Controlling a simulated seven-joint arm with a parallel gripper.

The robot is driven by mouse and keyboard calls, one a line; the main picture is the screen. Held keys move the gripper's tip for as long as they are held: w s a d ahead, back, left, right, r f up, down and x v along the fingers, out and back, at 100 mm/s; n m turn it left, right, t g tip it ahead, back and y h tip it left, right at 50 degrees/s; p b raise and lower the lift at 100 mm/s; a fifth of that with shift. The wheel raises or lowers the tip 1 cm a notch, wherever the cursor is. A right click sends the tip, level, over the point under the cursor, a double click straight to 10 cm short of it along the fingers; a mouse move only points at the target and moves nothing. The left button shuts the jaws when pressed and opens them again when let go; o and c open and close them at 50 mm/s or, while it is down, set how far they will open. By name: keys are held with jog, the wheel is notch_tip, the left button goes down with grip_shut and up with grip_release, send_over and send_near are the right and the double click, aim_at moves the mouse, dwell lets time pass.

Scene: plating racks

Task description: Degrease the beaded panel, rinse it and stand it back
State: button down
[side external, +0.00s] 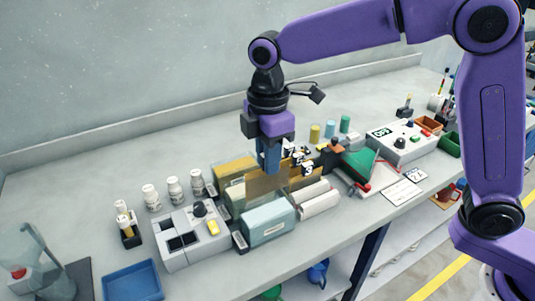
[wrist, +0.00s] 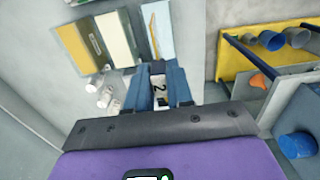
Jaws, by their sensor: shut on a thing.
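My gripper (side external: 269,160) points straight down over the row of tanks in the middle of the bench. Its blue fingers are shut on a flat brown panel (side external: 262,186), which hangs upright below them, at or just above the tanks. I cannot tell whether its lower edge is inside one, nor see beads on it. In the wrist view the fingers (wrist: 160,88) close on a white tag marked 2 (wrist: 159,86); the panel's face is hidden there. A tan tank (side external: 233,168) stands behind the panel. Tanks with yellow, cream and light blue tops (wrist: 158,35) show in the wrist view.
White bottles (side external: 174,189) and a grey control box (side external: 190,238) stand left. A green sloped piece (side external: 360,164) and a control unit (side external: 402,143) stand right. A blue tray (side external: 132,281) lies front left.

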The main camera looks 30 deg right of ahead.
aim_at(268, 200)
jog(key=shift+f, duration=0.1)
jog(key=shift+f, duration=5.8)
jog(key=shift+f, duration=0.1)
jog(key=shift+r, duration=4.3)
